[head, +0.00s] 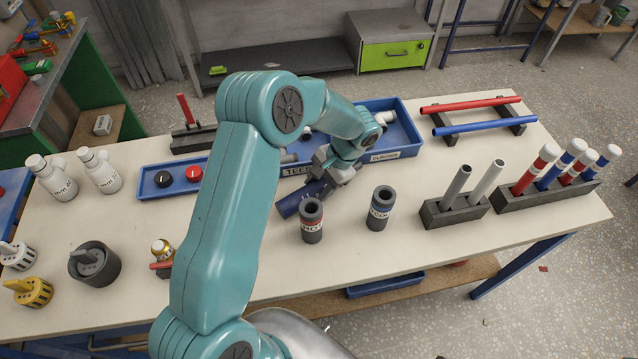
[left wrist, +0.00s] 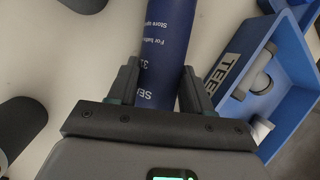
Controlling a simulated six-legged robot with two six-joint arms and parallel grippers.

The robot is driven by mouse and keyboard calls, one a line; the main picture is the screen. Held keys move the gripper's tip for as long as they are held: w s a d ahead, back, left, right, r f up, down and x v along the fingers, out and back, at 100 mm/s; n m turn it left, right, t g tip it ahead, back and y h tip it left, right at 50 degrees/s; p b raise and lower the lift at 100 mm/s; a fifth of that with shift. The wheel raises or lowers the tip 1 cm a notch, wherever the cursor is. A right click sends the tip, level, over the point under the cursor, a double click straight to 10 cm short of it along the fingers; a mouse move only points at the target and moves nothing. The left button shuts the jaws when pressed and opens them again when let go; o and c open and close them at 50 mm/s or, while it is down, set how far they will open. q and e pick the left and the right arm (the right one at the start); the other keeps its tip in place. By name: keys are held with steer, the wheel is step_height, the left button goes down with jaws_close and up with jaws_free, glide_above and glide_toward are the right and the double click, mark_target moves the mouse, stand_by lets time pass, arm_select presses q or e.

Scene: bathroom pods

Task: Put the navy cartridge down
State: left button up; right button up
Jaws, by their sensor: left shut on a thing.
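The navy cartridge (head: 290,205) is a dark blue cylinder lying roughly on its side, low at the front of the blue tray marked TEES (head: 405,120). My left gripper (head: 322,187) is shut on it. In the left wrist view the navy cartridge (left wrist: 168,45), with white print, sits between the two fingers of my left gripper (left wrist: 165,85). I cannot tell whether it touches the table. My own arm hides part of the tray and table. My right gripper is not in view.
Two dark grey cups, one with a red band (head: 312,222) and one with a blue band (head: 380,208), stand close in front. A small blue tray with knobs (head: 150,192) is left. Grey holders with tubes (head: 545,195) stand right. Bare table lies at the front right.

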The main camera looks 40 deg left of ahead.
arm_select(q)
steer(key=shift+s+d, duration=0.1)
steer(key=o, duration=1.1)
steer(key=shift+o, duration=1.2)
steer(key=shift+f, duration=0.1)
steer(key=shift+r, duration=0.4)
steer(key=b+v, duration=0.2)
steer(key=v, duration=0.9)
steer(key=shift+d+r, duration=0.15)
steer(key=shift+r, duration=0.1)
